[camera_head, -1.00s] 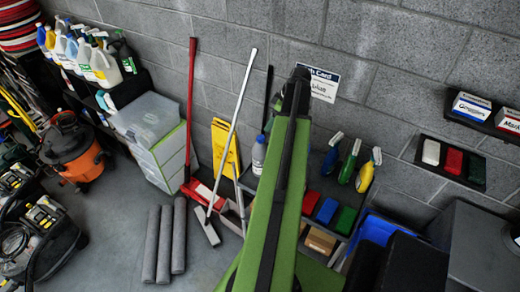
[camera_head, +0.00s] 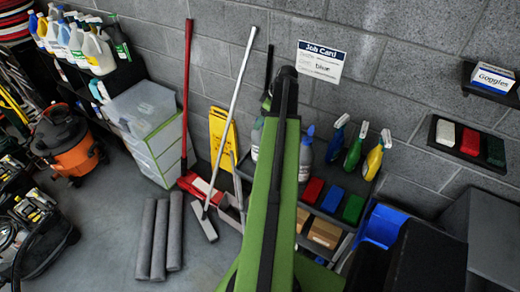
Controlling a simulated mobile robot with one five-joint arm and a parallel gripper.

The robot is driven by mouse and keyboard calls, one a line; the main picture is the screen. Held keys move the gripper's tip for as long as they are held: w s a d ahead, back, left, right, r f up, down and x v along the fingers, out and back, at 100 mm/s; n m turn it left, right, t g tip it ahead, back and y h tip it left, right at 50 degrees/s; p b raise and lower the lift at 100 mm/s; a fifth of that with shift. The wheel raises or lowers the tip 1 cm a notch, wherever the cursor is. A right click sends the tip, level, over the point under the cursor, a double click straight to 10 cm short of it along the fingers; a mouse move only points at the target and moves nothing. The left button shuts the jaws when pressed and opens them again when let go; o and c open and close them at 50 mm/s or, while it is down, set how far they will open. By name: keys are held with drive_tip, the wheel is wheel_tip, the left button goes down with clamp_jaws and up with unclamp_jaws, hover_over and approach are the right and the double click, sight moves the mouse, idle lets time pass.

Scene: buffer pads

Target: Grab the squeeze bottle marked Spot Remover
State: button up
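No label reading Spot Remover can be made out. A grey bottle with a blue cap (camera_head: 306,153) stands on the shelf unit by the wall, just right of my green arm. Another pale bottle (camera_head: 256,138) shows just left of my arm, partly hidden by it. Spray bottles in blue (camera_head: 336,138), green (camera_head: 354,150) and yellow (camera_head: 374,157) stand farther right. My arm rises through the middle of the view and covers part of the shelf. My gripper cannot be made out.
Red, blue and green blocks (camera_head: 331,200) lie on the shelf below the bottles. Mops, a yellow sign (camera_head: 221,140) and grey rolls (camera_head: 160,240) are left. Jugs (camera_head: 97,50) stand far left.

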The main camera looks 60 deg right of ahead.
drive_tip(key=b+x, duration=0.5)
drive_tip(key=shift+a+f, duration=0.1)
drive_tip(key=shift+f, duration=0.05)
drive_tip(key=shift+r, duration=0.2)
clamp_jaws()
